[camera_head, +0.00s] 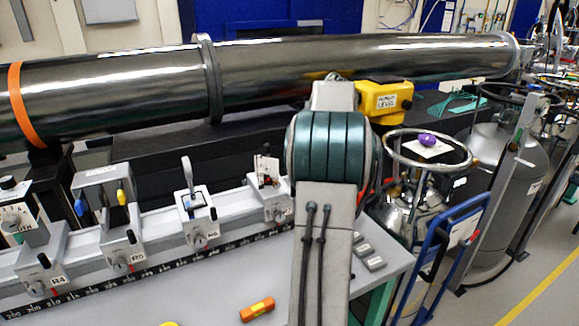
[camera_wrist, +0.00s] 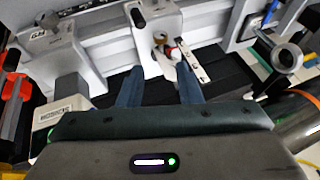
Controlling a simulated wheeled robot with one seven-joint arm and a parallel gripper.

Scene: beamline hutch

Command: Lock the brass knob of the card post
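The card post (camera_head: 266,172) stands on a grey rail carriage, just left of my arm in the head view. In the wrist view, a small brass-coloured knob (camera_wrist: 160,39) shows on the post with a red part beside it. A narrow white card (camera_wrist: 188,62) with dark marks slants beside the knob. My gripper (camera_wrist: 159,70) is open, its two blue-grey fingers apart with nothing clearly held between them. The fingers point toward the post, and the knob appears beyond the gap between their tips. I cannot tell the exact distance. My arm hides the gripper in the head view.
Other carriages (camera_head: 122,245) stand along the rail to the left. A long dark tube (camera_head: 110,88) runs behind and above. A yellow level (camera_head: 384,98) and a steel vessel (camera_head: 408,210) are to the right. An orange object (camera_head: 257,309) lies on the bench.

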